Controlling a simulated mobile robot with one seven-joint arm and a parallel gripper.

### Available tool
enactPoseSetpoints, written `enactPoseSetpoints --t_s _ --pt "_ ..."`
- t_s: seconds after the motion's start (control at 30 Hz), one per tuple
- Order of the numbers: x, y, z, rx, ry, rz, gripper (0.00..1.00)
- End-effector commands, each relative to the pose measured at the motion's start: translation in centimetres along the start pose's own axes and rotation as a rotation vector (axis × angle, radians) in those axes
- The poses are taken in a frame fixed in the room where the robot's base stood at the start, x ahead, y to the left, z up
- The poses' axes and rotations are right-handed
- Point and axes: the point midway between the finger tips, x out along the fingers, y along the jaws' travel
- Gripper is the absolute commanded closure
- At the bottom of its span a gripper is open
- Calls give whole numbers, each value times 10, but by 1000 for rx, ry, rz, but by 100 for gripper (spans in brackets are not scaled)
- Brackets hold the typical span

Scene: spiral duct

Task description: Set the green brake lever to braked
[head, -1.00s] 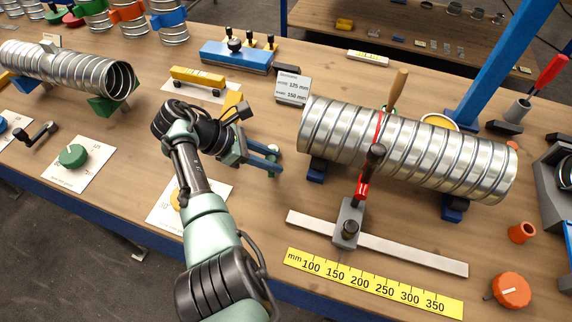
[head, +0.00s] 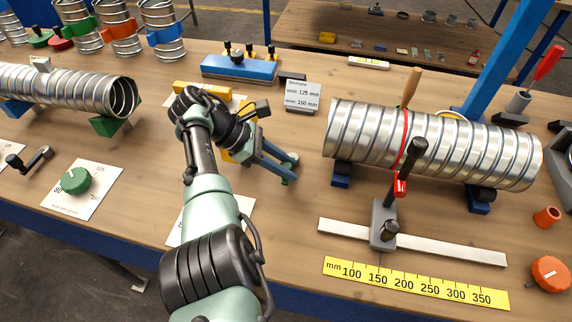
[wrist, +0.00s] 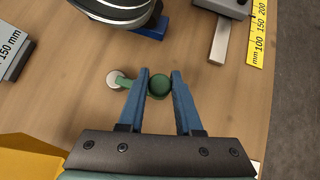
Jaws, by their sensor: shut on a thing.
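The green brake lever shows in the wrist view as a short green arm with a round green knob (wrist: 159,84) at one end and a pale grey pivot (wrist: 116,79) at the other. The arm points right from the pivot in that view. My gripper (wrist: 158,82) has its two blue fingers around the knob, shut on it. In the head view my gripper (head: 291,172) is low over the bench, left of the large spiral duct (head: 430,145). The lever is mostly hidden by the fingers there; only the pale pivot (head: 293,157) shows clearly beside them.
A sign (head: 303,95) with mm values stands behind my gripper. The duct rests on blue supports (head: 341,175). A grey clamp (head: 384,222) on a metal rail and a yellow scale (head: 415,283) lie to the front right. Bare wood lies between gripper and rail.

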Motion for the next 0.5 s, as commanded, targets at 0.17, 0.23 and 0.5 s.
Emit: enactPoseSetpoints --t_s 0.17,0.23,0.5 --pt "-1 0 -1 0 4 1 100" --pt "-1 0 -1 1 4 1 100" --pt "-1 0 -1 1 3 1 36"
